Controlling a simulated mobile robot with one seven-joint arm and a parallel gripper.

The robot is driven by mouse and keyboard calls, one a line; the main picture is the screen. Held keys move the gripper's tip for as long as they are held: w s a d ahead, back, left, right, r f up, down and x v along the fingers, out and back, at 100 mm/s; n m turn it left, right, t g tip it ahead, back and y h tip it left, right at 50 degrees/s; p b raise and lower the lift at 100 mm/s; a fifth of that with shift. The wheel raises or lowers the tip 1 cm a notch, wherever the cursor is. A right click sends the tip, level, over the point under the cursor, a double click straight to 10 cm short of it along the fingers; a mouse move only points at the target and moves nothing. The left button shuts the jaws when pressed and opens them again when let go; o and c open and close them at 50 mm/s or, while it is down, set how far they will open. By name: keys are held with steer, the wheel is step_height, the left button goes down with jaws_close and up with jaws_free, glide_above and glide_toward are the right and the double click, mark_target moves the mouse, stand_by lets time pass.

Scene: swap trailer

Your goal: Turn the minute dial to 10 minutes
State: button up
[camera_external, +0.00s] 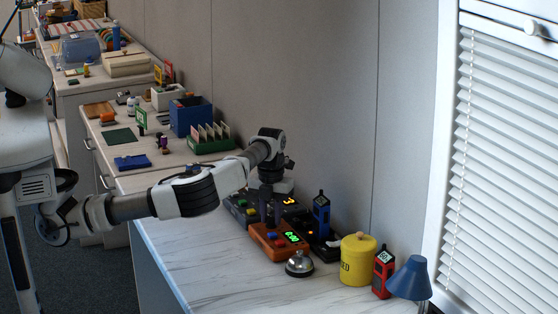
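An orange-brown box (268,246) with coloured buttons and a lit green display (292,237) sits on the marble-topped counter. The display's digits are too small to read surely. A dark box (238,209) with coloured buttons and a lit yellow display (289,199) stands just behind it. I cannot make out which part is the minute dial. My gripper (270,218) points down over these boxes, its dark fingers at or just above the orange-brown box's back edge. I cannot tell whether it touches anything or how far its fingers are apart.
A silver bell (299,264) is in front of the boxes. A yellow canister (357,262), a red device (383,274) and a blue lamp (410,279) stand to the right. The wall is close behind. The front counter is clear.

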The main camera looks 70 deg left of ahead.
steer(key=shift+c, duration=1.4)
steer(key=m, duration=0.5)
steer(key=shift+m+b, duration=0.3)
steer(key=shift+m, duration=0.1)
steer(key=m, duration=0.4)
steer(key=shift+b, duration=0.3)
steer(key=m, duration=0.4)
steer(key=shift+b, duration=0.3)
steer(key=m+b, duration=0.1)
steer(key=m, duration=0.6)
steer(key=m+b, duration=0.1)
steer(key=m, duration=0.5)
steer(key=shift+w+b, duration=0.1)
steer(key=shift+b, duration=0.3)
steer(key=shift+m, duration=0.4)
